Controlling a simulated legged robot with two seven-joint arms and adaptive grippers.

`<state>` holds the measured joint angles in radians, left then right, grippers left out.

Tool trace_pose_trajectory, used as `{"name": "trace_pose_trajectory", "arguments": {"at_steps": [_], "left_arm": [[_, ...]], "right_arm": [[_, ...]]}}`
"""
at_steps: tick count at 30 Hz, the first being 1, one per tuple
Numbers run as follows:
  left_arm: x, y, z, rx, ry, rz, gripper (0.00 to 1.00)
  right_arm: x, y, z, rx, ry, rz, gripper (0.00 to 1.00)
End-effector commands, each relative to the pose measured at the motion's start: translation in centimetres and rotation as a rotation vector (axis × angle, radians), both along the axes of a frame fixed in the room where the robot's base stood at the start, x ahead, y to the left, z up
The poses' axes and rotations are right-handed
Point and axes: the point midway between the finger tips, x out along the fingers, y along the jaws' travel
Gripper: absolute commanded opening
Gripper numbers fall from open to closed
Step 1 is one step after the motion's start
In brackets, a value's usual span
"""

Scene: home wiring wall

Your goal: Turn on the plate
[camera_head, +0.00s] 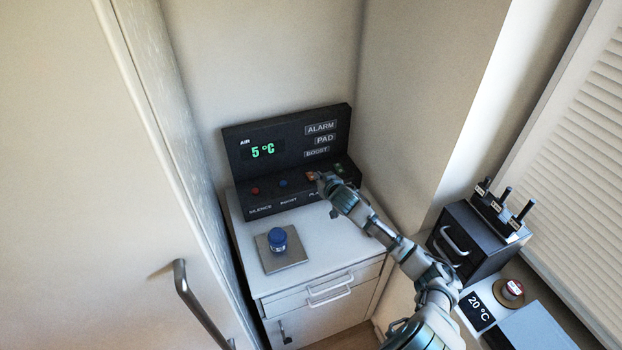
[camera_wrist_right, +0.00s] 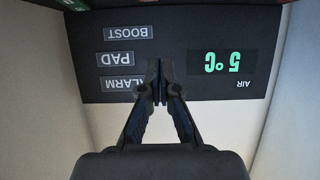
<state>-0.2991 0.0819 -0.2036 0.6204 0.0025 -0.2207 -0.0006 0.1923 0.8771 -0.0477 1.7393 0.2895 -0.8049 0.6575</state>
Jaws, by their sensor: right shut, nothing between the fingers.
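A black control panel (camera_head: 238,199) stands on the white cabinet against the wall. Its sloped front carries a red button (camera_head: 255,191) over "SILENCE", a blue button (camera_head: 283,184) over "BOOST", and an orange button (camera_head: 310,175) over a label starting "PLA", the rest hidden by my gripper. My right gripper (camera_head: 321,178) is shut and empty, at or just beside the orange button; contact cannot be told. In the wrist view its fingertips (camera_wrist_right: 160,92) show before the upside-down panel face (camera_wrist_right: 180,75). My left gripper is not in view.
The panel display (camera_head: 262,151) reads 5 °C in green; grey ALARM, PAD and BOOST tiles sit beside it. A blue-lidded jar (camera_head: 278,239) stands on a square grey-brown plate (camera_head: 296,255) on the cabinet. A dark switch box (camera_head: 478,240) and a 20 °C unit (camera_head: 480,310) are at right.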

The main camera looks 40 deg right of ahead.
Motion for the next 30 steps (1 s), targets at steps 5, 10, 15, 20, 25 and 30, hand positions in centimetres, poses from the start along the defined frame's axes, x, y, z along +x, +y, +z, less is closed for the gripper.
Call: {"name": "trace_pose_trajectory", "arguments": {"at_steps": [5, 10, 15, 20, 25, 30], "left_arm": [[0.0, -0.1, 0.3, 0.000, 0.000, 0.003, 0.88], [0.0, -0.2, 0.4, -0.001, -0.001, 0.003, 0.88], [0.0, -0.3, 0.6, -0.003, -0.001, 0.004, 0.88], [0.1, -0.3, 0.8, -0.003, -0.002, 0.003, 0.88], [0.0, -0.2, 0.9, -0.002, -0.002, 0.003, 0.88], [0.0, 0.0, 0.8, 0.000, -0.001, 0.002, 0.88]], "right_arm": [[3.0, -1.0, -1.2, 0.003, -0.001, -0.002, 0.00], [6.1, -2.0, -2.6, 0.002, -0.001, -0.002, 0.00], [7.5, -2.2, -4.5, -0.002, 0.004, 0.000, 0.00], [7.1, -2.1, -6.3, -0.003, 0.001, 0.000, 0.00], [7.0, -2.1, -7.2, -0.002, 0.000, 0.001, 0.00], [7.0, -2.3, -7.4, -0.001, 0.001, 0.000, 0.00]]}}
